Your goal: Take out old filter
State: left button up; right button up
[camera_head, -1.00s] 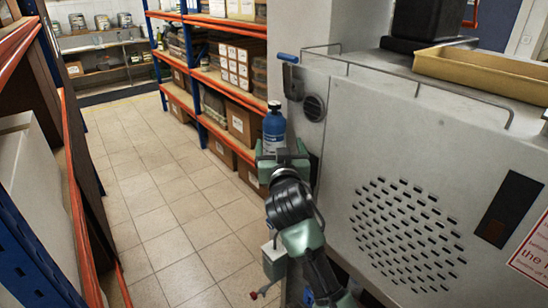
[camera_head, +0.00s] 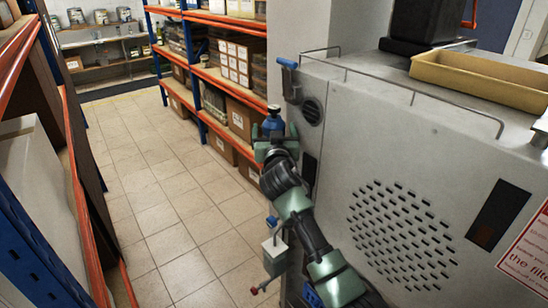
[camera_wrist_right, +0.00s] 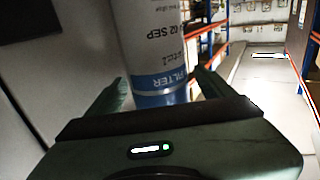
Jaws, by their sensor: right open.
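In the right wrist view the filter (camera_wrist_right: 155,45) shows a white label with "FILTER" and "02 SEP" over a blue band. My right gripper (camera_head: 276,150) is open. In the wrist view its two fingers (camera_wrist_right: 163,85) stand on either side of the filter's lower part, not visibly closed on it. In the head view the gripper hides most of the filter, and how the filter is held in place cannot be seen. My left gripper is not in view.
A tan tray (camera_head: 480,78) and a black box (camera_head: 425,22) stand on the machine, behind a thin metal rail (camera_head: 400,82). Orange-and-blue shelving with cartons (camera_head: 238,115) stands behind the filter. More shelving lines the left edge. The tiled aisle (camera_head: 165,190) between is clear.

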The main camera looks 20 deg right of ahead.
jog(key=shift+c, duration=0.3)
jog(key=shift+s, duration=0.1)
grip_shut()
jog(key=shift+r, duration=0.15)
